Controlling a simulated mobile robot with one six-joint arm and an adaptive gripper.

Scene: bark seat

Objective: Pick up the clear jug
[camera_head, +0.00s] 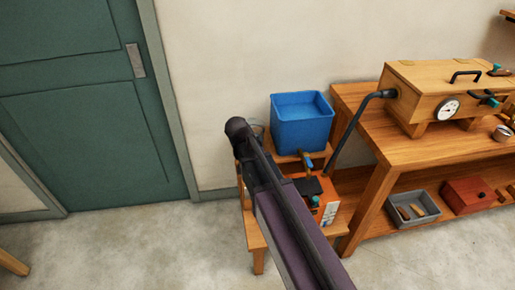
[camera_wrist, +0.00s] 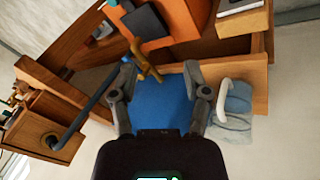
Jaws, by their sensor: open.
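The clear jug (camera_wrist: 238,105) is see-through with a bluish tint and a white handle (camera_wrist: 224,98). In the wrist view it stands on a wooden stand, right of the blue tub (camera_wrist: 160,104). My gripper (camera_wrist: 160,72) is open, with nothing held between its fingers. The tub shows in the gap between them, and the jug lies just outside the right finger. In the head view only a small part of the jug (camera_head: 258,130) shows, left of the tub (camera_head: 302,130). My arm hides the rest, and the gripper cannot be made out there.
A brass tap (camera_head: 306,160) sticks out of the tub. An orange box (camera_head: 322,205) sits below it on the stand (camera_head: 254,238). A workbench (camera_head: 385,160) with a wooden gauge box (camera_head: 440,95) and dark hose stands right. Open floor (camera_head: 150,245) lies left, before a green door (camera_head: 85,100).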

